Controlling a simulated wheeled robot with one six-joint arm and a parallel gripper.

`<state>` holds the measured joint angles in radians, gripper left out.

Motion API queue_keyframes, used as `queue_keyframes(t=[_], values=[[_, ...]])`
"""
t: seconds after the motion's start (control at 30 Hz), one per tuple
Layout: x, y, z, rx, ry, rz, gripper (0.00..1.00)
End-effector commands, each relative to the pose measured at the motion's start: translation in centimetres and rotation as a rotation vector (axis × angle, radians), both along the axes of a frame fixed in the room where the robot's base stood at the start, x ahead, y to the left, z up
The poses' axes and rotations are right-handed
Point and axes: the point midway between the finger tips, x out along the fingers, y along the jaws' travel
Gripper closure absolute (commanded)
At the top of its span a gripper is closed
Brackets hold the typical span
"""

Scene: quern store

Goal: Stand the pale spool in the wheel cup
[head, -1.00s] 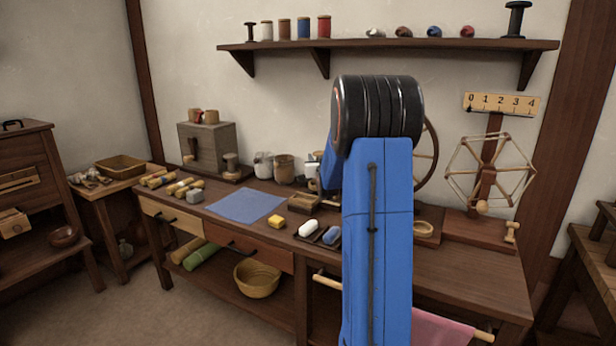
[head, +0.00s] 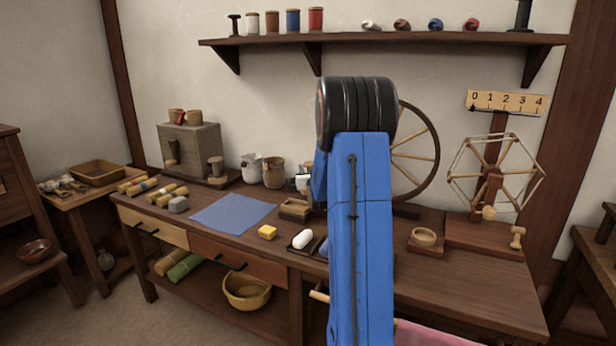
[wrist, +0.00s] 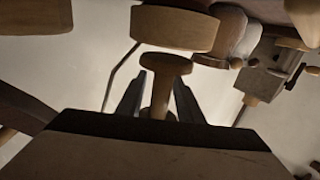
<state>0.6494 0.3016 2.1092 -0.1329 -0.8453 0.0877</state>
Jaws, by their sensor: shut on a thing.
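A pale wooden spool (wrist: 164,78) with a flared end stands between the two dark fingers of my gripper (wrist: 159,100) in the wrist view. In the head view my blue arm hides the spool and the gripper. A small round wooden cup (head: 424,238), which looks like the wheel cup, sits on a dark board right of my arm, by the spinning wheel (head: 422,150). A round wooden piece (wrist: 174,28) is just beyond the spool in the wrist view; I cannot tell what it is.
A shelf (head: 380,39) crosses the wall above.

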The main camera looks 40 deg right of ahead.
Motion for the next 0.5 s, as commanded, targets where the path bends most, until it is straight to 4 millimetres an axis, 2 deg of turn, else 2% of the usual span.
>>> queue_keyframes(t=[0.1,0.2,0.5], values=[[0.0,0.0,-1.9,0.002,0.003,0.000,0.89],[0.0,0.0,-2.6,0.001,0.002,0.000,0.89],[0.0,0.0,-2.7,0.001,0.000,0.000,0.89]])
